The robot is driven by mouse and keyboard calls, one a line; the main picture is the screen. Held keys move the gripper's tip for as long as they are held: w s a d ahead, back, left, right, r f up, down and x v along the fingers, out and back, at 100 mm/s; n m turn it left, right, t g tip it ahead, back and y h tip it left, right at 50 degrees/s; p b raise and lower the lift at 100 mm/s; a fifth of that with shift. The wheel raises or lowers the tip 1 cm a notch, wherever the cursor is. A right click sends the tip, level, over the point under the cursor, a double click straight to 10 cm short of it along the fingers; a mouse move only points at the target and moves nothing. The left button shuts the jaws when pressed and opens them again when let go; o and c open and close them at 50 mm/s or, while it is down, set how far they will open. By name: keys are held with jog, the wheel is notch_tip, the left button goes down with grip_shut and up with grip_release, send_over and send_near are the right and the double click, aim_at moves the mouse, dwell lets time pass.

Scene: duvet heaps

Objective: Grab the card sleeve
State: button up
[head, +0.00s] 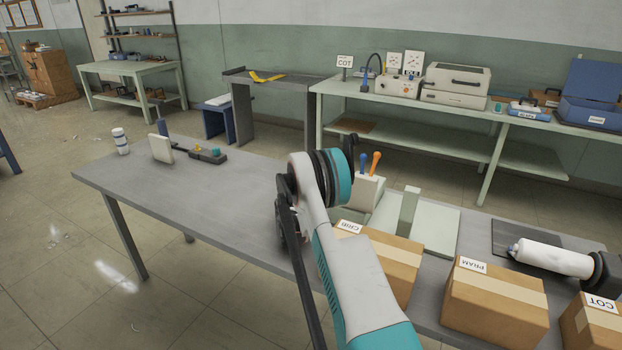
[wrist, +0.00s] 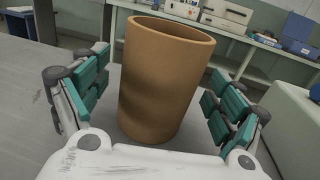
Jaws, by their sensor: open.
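The card sleeve (wrist: 163,85) is a brown, open-topped cardboard cylinder, slightly wider at the top. In the wrist view it stands on the grey table, tilted in the picture. My gripper (wrist: 156,78) is open, with one teal-padded finger on each side of the sleeve. A gap shows between the sleeve and each finger. In the head view my arm covers the place where the sleeve stands, and my fingers are hidden there too.
Cardboard boxes marked CRIB (head: 392,262), PRAM (head: 495,308) and COT (head: 592,325) line the near right edge. A pale holder with blue and orange handles (head: 368,190) stands just right of my arm. A white bottle (head: 121,141) stands far left. The table's left-middle (head: 215,185) is clear.

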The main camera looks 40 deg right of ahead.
jog(key=shift+x, duration=0.8)
jog(key=shift+c, duration=0.6)
jog(key=c, duration=1)
jog(key=shift+c, duration=0.2)
jog(key=shift+r, duration=0.15)
